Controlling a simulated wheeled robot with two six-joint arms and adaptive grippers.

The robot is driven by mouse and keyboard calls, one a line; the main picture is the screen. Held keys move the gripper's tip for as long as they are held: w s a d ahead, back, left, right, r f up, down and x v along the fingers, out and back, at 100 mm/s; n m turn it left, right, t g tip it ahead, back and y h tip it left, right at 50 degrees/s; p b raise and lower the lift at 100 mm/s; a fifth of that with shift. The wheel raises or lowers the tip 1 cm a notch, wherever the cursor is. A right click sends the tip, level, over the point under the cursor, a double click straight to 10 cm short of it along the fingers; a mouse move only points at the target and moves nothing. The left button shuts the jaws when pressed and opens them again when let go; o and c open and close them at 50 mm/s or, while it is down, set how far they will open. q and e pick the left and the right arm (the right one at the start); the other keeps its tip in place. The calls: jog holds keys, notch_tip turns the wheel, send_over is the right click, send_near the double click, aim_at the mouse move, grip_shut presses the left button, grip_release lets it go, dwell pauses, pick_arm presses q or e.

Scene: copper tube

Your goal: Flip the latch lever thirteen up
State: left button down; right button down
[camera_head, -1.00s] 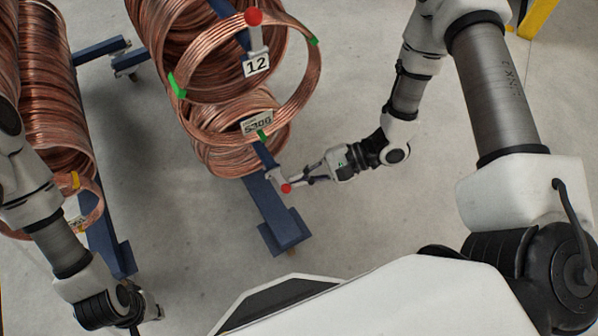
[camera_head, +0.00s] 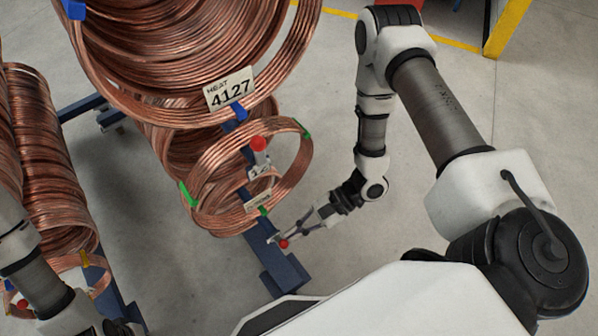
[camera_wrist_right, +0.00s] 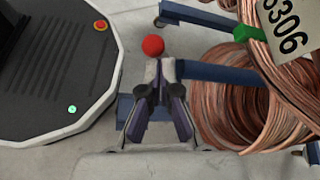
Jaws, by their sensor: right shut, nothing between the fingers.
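A lever with a red ball knob (camera_head: 283,243) sits low at the front end of the blue rack arm, below the lower copper coil. No number shows on it. My right gripper (camera_head: 296,233) is shut and empty, its tips close beside this knob. The right wrist view shows the shut fingertips (camera_wrist_right: 160,64) just below the red knob (camera_wrist_right: 153,45); I cannot tell whether they touch. Another red-knobbed lever (camera_head: 258,143), with a tag reading 12, stands upright above, in front of the coil. My left arm shows at lower left; its gripper is out of the picture.
Large copper coils (camera_head: 178,60) hang above and behind, one tagged 4127. More coils (camera_head: 50,150) stand at the left. The blue rack foot (camera_head: 285,275) lies below the right gripper.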

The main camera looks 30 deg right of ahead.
jog(key=shift+w+r+p, duration=0.25)
jog(key=shift+w+p, duration=0.05)
jog(key=shift+w, duration=0.1)
jog(key=shift+w+a, duration=0.1)
jog(key=shift+w, duration=0.05)
jog(key=shift+r, duration=0.15)
dwell(1.1)
jog(key=shift+r+p, duration=0.7)
jog(key=shift+p, duration=0.1)
jog(key=v, duration=1.2)
